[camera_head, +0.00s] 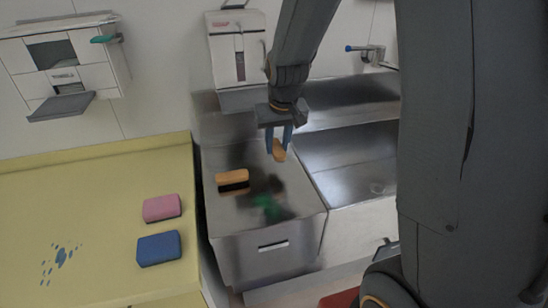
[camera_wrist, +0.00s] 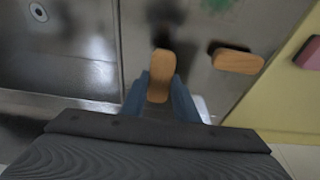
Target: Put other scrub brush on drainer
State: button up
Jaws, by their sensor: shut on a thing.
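My gripper (camera_head: 279,143) is shut on a wooden scrub brush (camera_head: 279,153), held over the back right part of the steel drainer (camera_head: 293,203). In the wrist view, the held brush (camera_wrist: 160,66) stands out between the two blue fingers. I cannot tell whether it touches the steel. The other scrub brush (camera_head: 232,176), with a wooden back and dark bristles, lies on the drainer to the left. It also shows in the wrist view (camera_wrist: 238,62), to the right of the held one.
A sink basin (camera_head: 355,165) lies to the right of the drainer. On the left, a yellow counter (camera_head: 95,190) bears a pink sponge (camera_head: 162,208), a blue sponge (camera_head: 159,248) and blue spots. A green stain (camera_head: 268,206) and dark smudges mark the drainer. Wall dispensers hang behind.

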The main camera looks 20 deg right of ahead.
aim_at(278, 150)
jog(key=shift+f+p, duration=0.5)
jog(key=shift+f, duration=1.85)
jog(key=shift+f, duration=0.1)
jog(key=o, duration=1.1)
jog(key=shift+c, duration=0.2)
jog(key=shift+r, duration=0.4)
jog(key=b+v, duration=0.2)
jog(key=v, duration=0.9)
jog(key=shift+b, duration=0.35)
jog(key=shift+s, duration=0.2)
jog(key=shift+g, duration=0.9)
jog(key=s+f, duration=0.2)
jog(key=s, duration=0.3)
jog(key=s+f, duration=0.3)
jog(key=s, duration=0.2)
jog(key=s+f, duration=0.2)
jog(key=s, duration=0.3)
jog(key=shift+s+d+f, duration=0.2)
